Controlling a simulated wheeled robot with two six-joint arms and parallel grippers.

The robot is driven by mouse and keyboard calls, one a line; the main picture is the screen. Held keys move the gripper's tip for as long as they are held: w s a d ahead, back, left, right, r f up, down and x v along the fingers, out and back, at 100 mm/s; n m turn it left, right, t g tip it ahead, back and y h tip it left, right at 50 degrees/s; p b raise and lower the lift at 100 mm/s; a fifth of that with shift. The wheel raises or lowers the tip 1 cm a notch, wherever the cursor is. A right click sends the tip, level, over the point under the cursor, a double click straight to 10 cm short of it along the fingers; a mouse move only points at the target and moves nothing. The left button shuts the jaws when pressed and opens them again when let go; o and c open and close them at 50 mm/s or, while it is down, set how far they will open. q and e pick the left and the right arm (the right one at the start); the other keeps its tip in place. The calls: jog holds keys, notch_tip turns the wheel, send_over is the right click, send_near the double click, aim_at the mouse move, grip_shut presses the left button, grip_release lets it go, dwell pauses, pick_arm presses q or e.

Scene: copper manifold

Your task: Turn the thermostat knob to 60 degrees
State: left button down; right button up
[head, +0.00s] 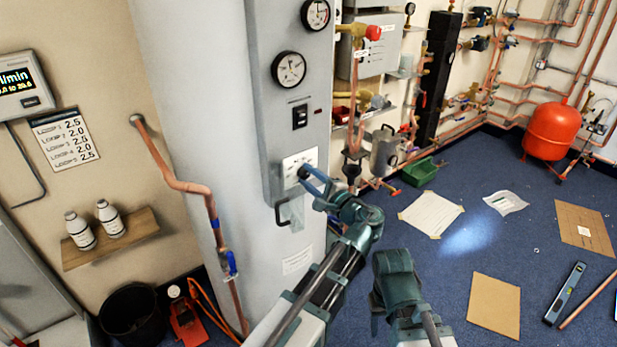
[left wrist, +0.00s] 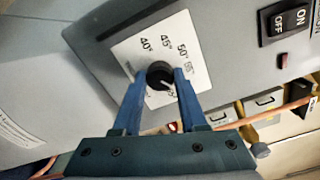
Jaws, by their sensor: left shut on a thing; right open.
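The thermostat knob (left wrist: 160,73) is a small black round knob on a white dial plate (left wrist: 137,55) in the left wrist view. Markings 40, 45 and 50 degrees can be read on the plate; others are partly hidden by a finger or too small. The knob's pale pointer mark slants towards the lower right. My left gripper (left wrist: 158,76) is shut on the knob, one blue finger on each side. In the head view my left gripper (head: 304,178) is at the dial plate (head: 299,163) on the grey panel. My right gripper (head: 393,275) hangs open and empty over the floor.
Two gauges (head: 289,69) are higher on the panel. A copper pipe (head: 180,184) runs at left. The blue floor (head: 450,260) holds scattered sheets and a level (head: 566,293).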

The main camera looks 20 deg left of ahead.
dwell(0.4)
pick_arm(q)
jog(key=shift+c, duration=2.2)
grip_release()
jog(key=shift+s, duration=0.1)
pick_arm(e)
jog(key=shift+d, duration=0.1)
